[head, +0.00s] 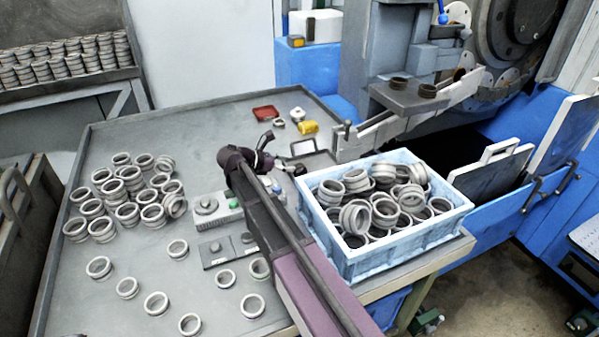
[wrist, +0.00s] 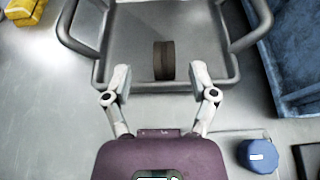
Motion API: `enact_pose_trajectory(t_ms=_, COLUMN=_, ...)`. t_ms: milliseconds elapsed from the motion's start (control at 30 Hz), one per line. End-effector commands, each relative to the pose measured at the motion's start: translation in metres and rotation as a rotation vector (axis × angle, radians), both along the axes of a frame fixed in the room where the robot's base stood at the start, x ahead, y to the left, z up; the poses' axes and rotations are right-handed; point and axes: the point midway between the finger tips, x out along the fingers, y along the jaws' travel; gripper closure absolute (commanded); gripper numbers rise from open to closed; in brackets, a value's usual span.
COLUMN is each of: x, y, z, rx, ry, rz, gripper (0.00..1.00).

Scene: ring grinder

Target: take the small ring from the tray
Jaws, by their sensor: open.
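The small ring (wrist: 163,60) is dark brown and stands on edge near the front rim of the grey tray (wrist: 200,35) in the wrist view. My gripper (wrist: 160,80) is open, with one finger left and one right of the ring, both a little nearer than it. The fingers look apart from the ring, and I cannot tell their height above the tray. In the head view my arm reaches over the table to the tray (head: 318,160), which is partly covered by my gripper. The ring cannot be made out there.
A blue crate (head: 385,258) full of metal rings stands close right of my arm. Loose rings (head: 130,195) cover the table's left side. A red dish (head: 265,113) and a yellow object (head: 307,128) lie behind the tray. Raised handles (wrist: 80,30) flank the tray.

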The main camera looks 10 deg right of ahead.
Motion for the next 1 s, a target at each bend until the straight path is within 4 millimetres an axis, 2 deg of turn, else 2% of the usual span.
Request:
enact_pose_trajectory(t_ms=400, x=0.003, y=-0.04, z=-0.018, rx=0.0, ry=0.0, rz=-0.002, gripper=0.26)
enact_pose_trajectory(t_ms=1000, x=0.004, y=-0.045, z=-0.018, rx=0.0, ry=0.0, rz=-0.002, gripper=0.26)
